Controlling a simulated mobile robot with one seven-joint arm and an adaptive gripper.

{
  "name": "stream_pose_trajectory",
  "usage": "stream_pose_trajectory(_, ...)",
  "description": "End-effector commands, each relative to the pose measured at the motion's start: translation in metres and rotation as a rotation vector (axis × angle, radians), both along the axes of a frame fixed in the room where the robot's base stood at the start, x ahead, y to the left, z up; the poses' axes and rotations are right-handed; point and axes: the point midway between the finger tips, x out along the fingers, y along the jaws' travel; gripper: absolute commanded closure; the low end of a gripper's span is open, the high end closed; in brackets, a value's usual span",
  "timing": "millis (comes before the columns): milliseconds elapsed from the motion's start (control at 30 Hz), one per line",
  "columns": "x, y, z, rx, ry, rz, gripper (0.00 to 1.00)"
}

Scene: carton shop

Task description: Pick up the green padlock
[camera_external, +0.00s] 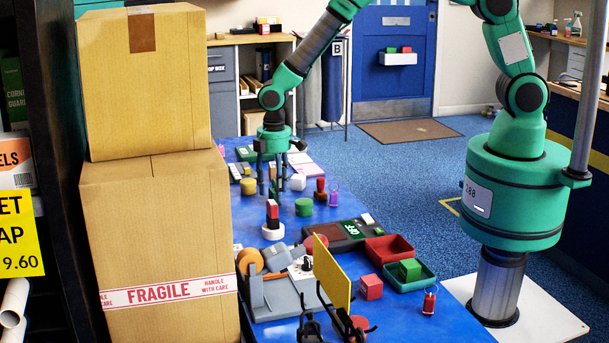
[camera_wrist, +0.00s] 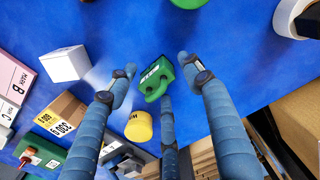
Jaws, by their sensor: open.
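The green padlock (camera_wrist: 153,80) lies on the blue table in the wrist view, with a pale label on its body and its shackle toward the bottom of the picture. My gripper (camera_wrist: 159,78) is open above it, with three blue-grey fingers spread around it. The fingers look apart from the padlock, and nothing is held. In the external view my gripper (camera_external: 272,193) points down over the far part of the table. I cannot make out the padlock there; the fingers may hide it.
A yellow cylinder (camera_wrist: 139,126) stands close below the padlock in the wrist view, and a white block (camera_wrist: 66,64) lies to its left. In the external view a green cylinder (camera_external: 303,207) is right of my gripper. Tall cartons (camera_external: 160,230) stand along the table's left side.

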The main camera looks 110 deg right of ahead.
Motion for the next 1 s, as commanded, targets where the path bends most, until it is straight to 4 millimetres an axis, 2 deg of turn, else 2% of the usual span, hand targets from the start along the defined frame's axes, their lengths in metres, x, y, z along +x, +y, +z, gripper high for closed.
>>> stream_pose_trajectory(367,0.0,0.0,0.0004,0.0,0.0,0.0,0.49)
stream_pose_trajectory(633,0.0,0.0,0.0004,0.0,0.0,0.0,1.0)
stream_pose_trajectory(1000,0.0006,-0.0003,0.0033,-0.001,-0.001,0.0,1.0)
